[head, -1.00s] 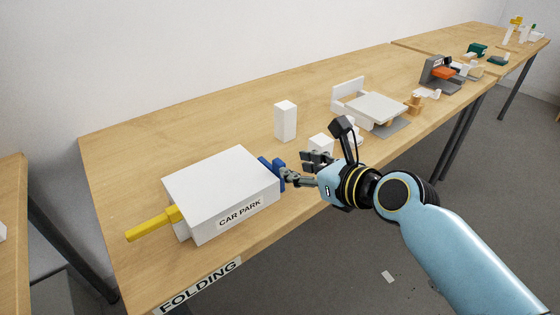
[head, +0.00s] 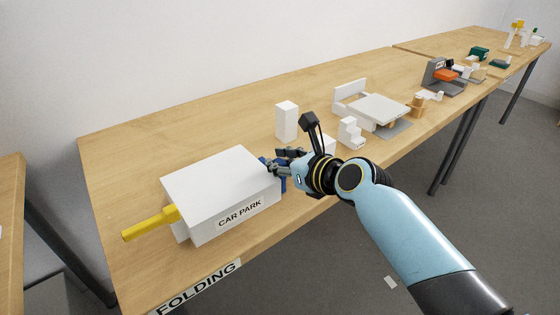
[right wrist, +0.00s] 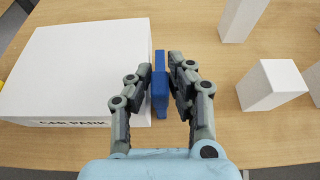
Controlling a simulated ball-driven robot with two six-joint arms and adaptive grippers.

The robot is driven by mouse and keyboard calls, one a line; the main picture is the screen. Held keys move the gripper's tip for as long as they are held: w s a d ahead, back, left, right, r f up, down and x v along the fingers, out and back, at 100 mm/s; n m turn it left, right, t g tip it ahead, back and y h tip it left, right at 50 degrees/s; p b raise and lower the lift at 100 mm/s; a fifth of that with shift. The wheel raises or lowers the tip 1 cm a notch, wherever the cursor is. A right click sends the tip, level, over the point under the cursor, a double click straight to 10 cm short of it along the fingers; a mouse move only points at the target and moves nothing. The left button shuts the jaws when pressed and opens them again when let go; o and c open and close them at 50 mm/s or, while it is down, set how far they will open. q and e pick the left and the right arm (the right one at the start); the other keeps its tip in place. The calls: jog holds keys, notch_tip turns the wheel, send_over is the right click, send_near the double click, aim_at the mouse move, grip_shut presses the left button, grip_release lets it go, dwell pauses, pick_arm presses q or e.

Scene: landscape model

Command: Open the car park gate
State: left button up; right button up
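The white car park box (head: 222,190) stands near the table's front edge, with its CAR PARK label facing forward. A yellow bar (head: 150,223) sticks out from its left side. A blue upright piece (head: 284,184) is at its right side, partly hidden by my right gripper (head: 275,162). The box (right wrist: 75,72) is just left of the fingers. Which part is the gate is not marked. My left gripper is out of view.
A tall white block (head: 286,121) stands behind my right gripper, and a white stepped block (head: 350,133) is to the right. A white platform model (head: 378,108) is farther along. The table (head: 130,170) is clear behind the box. A wall runs behind the table.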

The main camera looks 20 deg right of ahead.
grip_shut()
